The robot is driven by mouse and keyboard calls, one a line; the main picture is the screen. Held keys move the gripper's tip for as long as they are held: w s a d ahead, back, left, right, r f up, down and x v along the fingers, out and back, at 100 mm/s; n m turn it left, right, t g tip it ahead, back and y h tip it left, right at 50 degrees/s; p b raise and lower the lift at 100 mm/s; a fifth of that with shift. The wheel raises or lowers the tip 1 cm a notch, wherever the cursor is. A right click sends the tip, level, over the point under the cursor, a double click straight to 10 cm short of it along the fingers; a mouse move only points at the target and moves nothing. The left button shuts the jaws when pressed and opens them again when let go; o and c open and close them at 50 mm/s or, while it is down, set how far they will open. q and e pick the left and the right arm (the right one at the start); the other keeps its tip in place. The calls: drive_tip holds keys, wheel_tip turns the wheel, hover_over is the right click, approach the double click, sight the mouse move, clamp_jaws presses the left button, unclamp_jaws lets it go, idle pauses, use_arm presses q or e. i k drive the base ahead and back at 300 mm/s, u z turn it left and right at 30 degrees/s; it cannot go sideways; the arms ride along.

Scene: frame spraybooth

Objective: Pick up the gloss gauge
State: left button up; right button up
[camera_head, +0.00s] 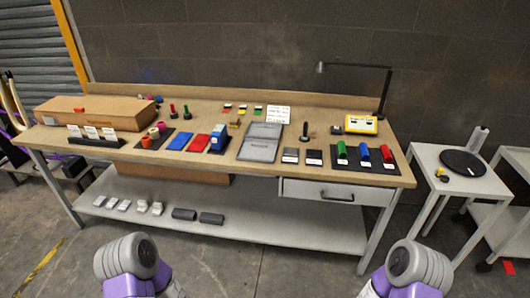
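No label that I can read marks the gloss gauge. A yellow device with a pale face (361,124) stands at the back right of the workbench (300,108), with a small dark block beside its left side. A blue block-shaped item (219,137) stands on a dark mat left of the bench's middle. I cannot tell which of these, if either, is the gauge. Grey and purple links of my two arms show at the bottom left and bottom right, well in front of the bench. Neither gripper's fingers show.
Red, green and blue cylinders (364,153) lie on a black mat at the bench's right. A grey panel (261,142) lies mid-bench. A cardboard box (95,112) sits at the left. A desk lamp (385,90) stands behind. A white side table (425,157) holds a black disc.

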sight(220, 131)
drive_tip(key=u, duration=1.3)
drive_tip(key=i, duration=1.15)
drive_tip(key=z, duration=0.55)
drive_tip(key=i, duration=1)
drive_tip(key=z, duration=1)
